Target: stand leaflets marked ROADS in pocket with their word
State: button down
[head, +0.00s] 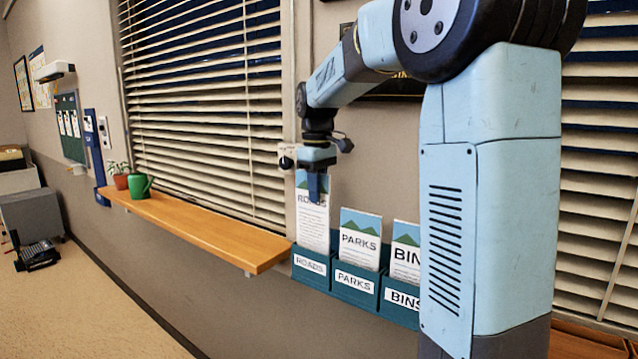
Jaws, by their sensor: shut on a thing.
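A leaflet marked ROADS (313,222) is upright in my gripper (317,190), which is shut on its top part. The leaflet's lower end is at the pocket labelled ROADS (310,265), the leftmost of a teal wall rack. I cannot tell whether its bottom edge is inside the pocket or just behind its front. The middle pocket, labelled PARKS (354,283), holds a PARKS leaflet (360,240). The pocket labelled BINS (401,299) holds a BINS leaflet (404,250); my arm hides its right part.
A wooden shelf (215,235) runs along the wall left of the rack, under a window with blinds. A green watering can (140,187) and a potted plant (120,180) stand at its far end. The floor at lower left is clear near the wall.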

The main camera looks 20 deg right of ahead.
aim_at(317, 211)
jog(key=shift+f, duration=2.75)
jog(key=c, duration=1.1)
grip_release()
